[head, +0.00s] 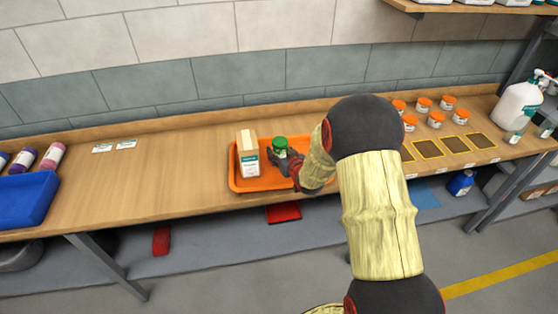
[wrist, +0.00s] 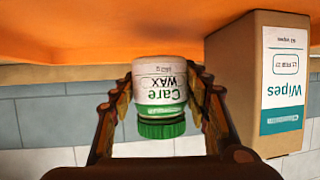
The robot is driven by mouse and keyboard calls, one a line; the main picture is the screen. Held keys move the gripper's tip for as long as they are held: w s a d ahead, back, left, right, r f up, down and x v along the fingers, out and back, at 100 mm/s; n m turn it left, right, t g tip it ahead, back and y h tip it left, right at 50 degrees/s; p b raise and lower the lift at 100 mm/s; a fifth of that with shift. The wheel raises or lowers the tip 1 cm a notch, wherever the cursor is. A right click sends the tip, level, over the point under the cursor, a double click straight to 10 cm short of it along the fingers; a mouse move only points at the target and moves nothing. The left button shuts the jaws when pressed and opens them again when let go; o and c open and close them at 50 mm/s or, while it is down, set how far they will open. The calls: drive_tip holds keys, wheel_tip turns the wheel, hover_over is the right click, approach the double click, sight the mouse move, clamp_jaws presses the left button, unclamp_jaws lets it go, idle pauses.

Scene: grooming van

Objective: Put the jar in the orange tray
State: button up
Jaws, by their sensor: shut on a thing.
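The jar is white with a green lid and reads "Care WAX". In the head view the jar (head: 280,147) is upright over the orange tray (head: 262,184). My gripper (head: 284,160) is around it, coming from the right. In the wrist view, which is upside down, the jar (wrist: 160,92) sits between the two fingers of my gripper (wrist: 162,100), its base toward the orange tray (wrist: 130,35). I cannot tell whether its base touches the tray floor. The fingers hide part of the jar in the head view.
A cardboard wipes box (head: 248,155) stands in the tray's left part, left of the jar; it is close by in the wrist view (wrist: 235,80). Several orange-lidded jars (head: 436,119) stand to the right. A blue bin (head: 28,198) is far left.

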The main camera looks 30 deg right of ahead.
drive_tip(key=shift+w+a+f+b, duration=0.1)
drive_tip(key=shift+f+b, duration=0.2)
drive_tip(key=shift+f, duration=0.6)
drive_tip(key=shift+w+a+f+b, duration=0.1)
drive_tip(key=shift+f+b, duration=0.15)
drive_tip(key=shift+f, duration=0.6)
drive_tip(key=shift+s, duration=0.1)
drive_tip(key=shift+f, duration=0.1)
drive_tip(key=o, duration=1.2)
drive_tip(key=shift+f, duration=0.1)
drive_tip(key=shift+o, duration=0.6)
